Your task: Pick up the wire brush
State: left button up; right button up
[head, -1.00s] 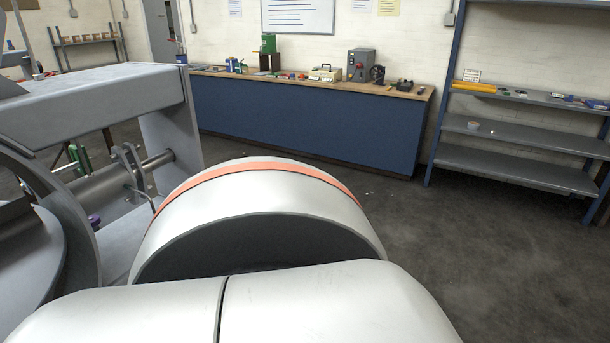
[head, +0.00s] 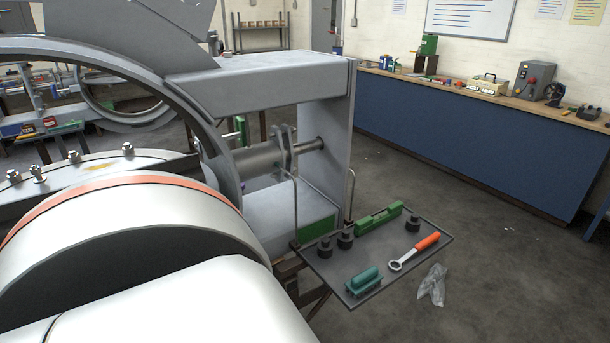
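A teal-green block-shaped tool (head: 364,281), which looks like the wire brush, lies near the front left corner of a small dark tray (head: 335,262) in the head view. Its bristles are too small to make out clearly. Neither of my grippers is in view.
The tray also holds an orange-handled wrench (head: 427,242), a green level-like tool (head: 379,217) and several black knobs (head: 345,240). Grey machinery (head: 270,75) stands behind and left of it. A crumpled clear bag (head: 432,286) lies on the floor. The floor to the right is open.

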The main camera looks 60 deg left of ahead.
aim_at(367, 280)
jog(key=u, duration=1.4)
